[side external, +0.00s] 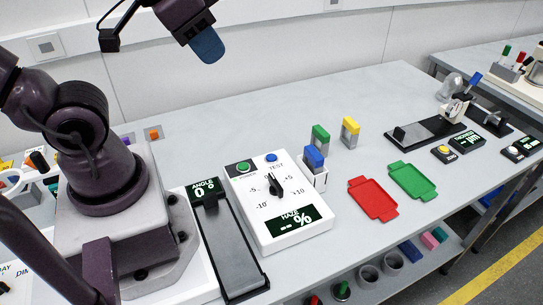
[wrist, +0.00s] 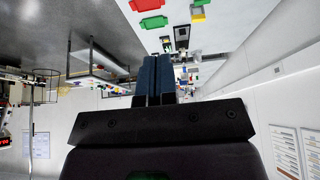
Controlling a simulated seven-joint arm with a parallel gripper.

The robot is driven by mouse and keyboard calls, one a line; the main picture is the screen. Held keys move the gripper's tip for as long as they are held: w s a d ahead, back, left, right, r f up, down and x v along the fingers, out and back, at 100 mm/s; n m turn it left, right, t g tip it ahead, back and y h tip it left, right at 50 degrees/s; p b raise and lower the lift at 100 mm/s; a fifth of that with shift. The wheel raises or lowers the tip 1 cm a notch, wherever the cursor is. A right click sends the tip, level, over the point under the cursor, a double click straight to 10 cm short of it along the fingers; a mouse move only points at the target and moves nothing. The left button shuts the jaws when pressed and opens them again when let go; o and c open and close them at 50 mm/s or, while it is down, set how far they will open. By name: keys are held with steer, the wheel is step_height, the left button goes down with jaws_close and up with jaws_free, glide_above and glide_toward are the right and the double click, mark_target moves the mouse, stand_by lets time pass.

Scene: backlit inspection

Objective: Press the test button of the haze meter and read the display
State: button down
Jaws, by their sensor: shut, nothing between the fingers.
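The haze meter (side external: 250,215) is a white box on the bench in the side view. Its blue TEST button (side external: 271,158) is at the top right of its face, and a green button (side external: 243,167) is at the top left. A black knob (side external: 274,186) sits in a printed scale between −10 and +10. The dark display (side external: 293,225) reads "HAZE --%". My gripper (side external: 207,46) is high above the bench, up and left of the meter and well apart from it. Its blue fingers are shut and empty; the wrist view also shows the fingers (wrist: 153,78) together.
A black angle fixture (side external: 234,252) with a display reading 0° lies left of the meter. Blue, green and yellow blocks (side external: 350,131) stand right of it. A red tray (side external: 373,199) and a green tray (side external: 412,181) lie farther right. The back middle of the bench is clear.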

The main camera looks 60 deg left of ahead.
steer(key=w+a+f+n+g+y, duration=0.3)
steer(key=w+a+f+g, duration=0.1)
steer(key=a+f, duration=0.75)
steer(key=n+t+h, duration=0.2)
steer(key=t+h, duration=0.4)
steer(key=t, duration=0.1)
glide_above(270, 156)
step_height(270, 156, down, 12)
steer(key=shift+a+f, duration=0.1)
steer(key=shift+f, duration=4.35)
